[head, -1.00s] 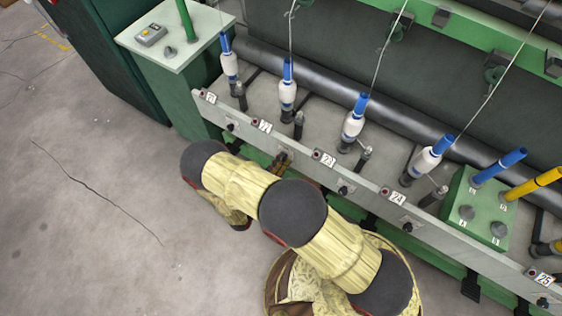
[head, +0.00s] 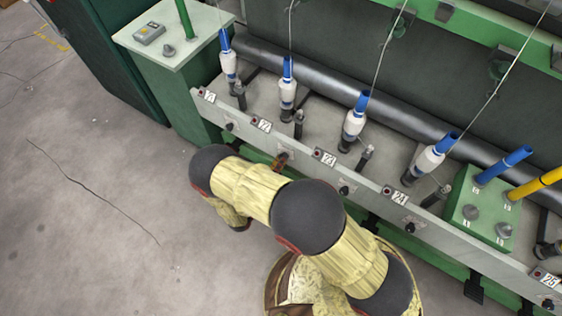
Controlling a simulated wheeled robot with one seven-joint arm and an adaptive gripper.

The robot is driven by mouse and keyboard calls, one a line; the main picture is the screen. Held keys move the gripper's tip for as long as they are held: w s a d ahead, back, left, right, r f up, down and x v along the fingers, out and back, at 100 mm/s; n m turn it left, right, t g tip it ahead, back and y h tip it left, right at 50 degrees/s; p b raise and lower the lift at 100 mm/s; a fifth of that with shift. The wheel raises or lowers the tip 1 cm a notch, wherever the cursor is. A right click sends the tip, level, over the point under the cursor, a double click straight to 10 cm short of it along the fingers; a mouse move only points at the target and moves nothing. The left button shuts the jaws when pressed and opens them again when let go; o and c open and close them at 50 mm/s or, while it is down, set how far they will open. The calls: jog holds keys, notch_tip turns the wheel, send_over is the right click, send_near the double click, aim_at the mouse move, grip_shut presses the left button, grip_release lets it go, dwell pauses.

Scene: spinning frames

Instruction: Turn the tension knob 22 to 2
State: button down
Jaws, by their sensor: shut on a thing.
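The label 22 (head: 261,125) is on the pale front rail of the spinning frame, second from the left in the head view. My gripper (head: 281,160) is at the rail just right of and below this label, where the tension knob 22 sits. It is shut on that knob, which is mostly hidden behind the fingers. The knob's pointer and scale cannot be read. My arm reaches in from the bottom of the view.
Similar knobs sit on the rail (head: 458,254) by the labels 21 (head: 207,96), 23 (head: 325,158) and 24 (head: 394,195). Bobbins (head: 354,125) stand behind the rail. A green box (head: 482,212) is at the right. Bare floor (head: 80,220) lies to the left.

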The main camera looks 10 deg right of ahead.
jog(key=shift+f, duration=0.15)
dwell(0.4)
jog(key=c, duration=1.5)
grip_release()
jog(key=shift+c, duration=0.2)
jog(key=shift+o, duration=0.2)
jog(key=shift+a, duration=0.1)
jog(key=v, duration=1.2)
